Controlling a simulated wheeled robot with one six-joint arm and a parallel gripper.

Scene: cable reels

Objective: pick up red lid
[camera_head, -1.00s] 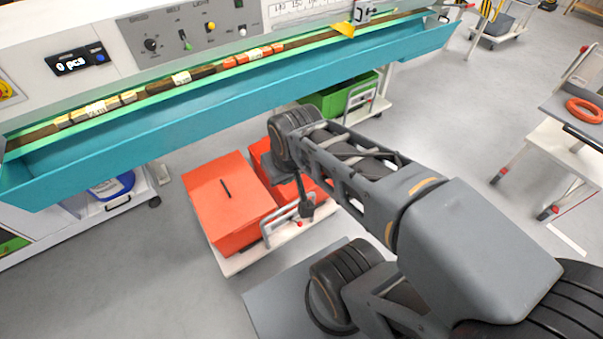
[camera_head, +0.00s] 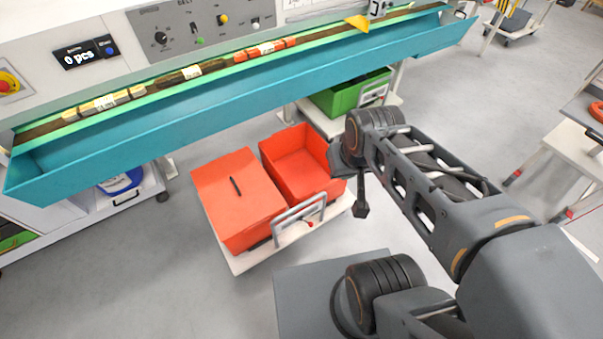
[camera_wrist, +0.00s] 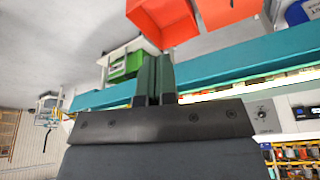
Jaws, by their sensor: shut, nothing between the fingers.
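The red lid (camera_head: 228,197) lies flat on the left red box on a low white cart, with a short black handle in its middle. My gripper (camera_head: 361,209) hangs to the right of the cart's boxes, beside the open right red box (camera_head: 301,168) and apart from the lid. In the wrist view my gripper (camera_wrist: 154,78) has its two fingers close together with nothing held.
The cart has a grey metal push handle (camera_head: 299,218) at its near side. A teal conveyor trough (camera_head: 250,95) runs across behind the boxes. A green crate (camera_head: 348,97) stands on another cart behind. Open grey floor lies left of the red cart.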

